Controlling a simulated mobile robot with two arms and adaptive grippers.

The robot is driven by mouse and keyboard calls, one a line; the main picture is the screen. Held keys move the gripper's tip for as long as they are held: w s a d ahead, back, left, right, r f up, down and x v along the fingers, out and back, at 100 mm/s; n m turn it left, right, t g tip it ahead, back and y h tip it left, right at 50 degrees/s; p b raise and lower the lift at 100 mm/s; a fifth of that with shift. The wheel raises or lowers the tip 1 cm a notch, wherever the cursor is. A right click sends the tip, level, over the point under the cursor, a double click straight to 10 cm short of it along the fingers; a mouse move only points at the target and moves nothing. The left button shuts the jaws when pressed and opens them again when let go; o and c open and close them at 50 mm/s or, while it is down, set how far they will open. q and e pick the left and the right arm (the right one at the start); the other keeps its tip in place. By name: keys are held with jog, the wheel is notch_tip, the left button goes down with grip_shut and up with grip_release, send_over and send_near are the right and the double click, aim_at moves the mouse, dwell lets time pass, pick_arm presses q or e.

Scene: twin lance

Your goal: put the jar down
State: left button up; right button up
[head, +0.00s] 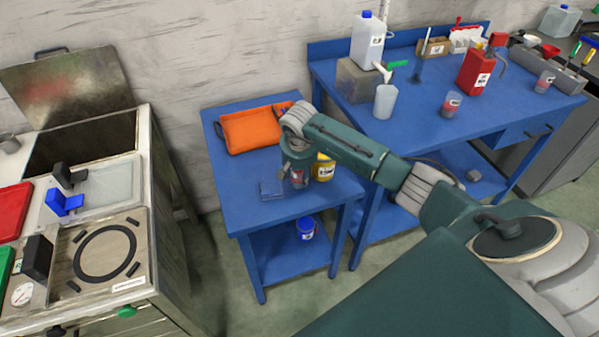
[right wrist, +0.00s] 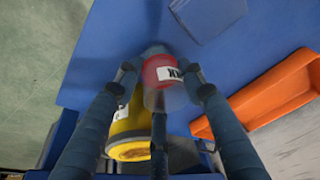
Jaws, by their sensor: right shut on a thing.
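The jar (right wrist: 160,97), clear with red contents and a black-and-white label, sits between the fingers of my right gripper (right wrist: 162,85) in the right wrist view. The gripper is shut on it. In the head view the jar (head: 298,178) shows below my right wrist, over the front part of the small blue table (head: 229,175). I cannot tell whether its base touches the tabletop. My left gripper is not in view.
A yellow container (head: 324,167) stands close beside the jar, also in the right wrist view (right wrist: 130,128). An orange tray (head: 252,128) lies behind. The table's left front is bare. A blue-lidded tub (head: 306,229) is on the lower shelf.

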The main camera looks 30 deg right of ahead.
jog(key=shift+f, duration=0.15)
jog(key=o, duration=1.2)
jog(key=b+v, duration=0.2)
jog(key=v, duration=1)
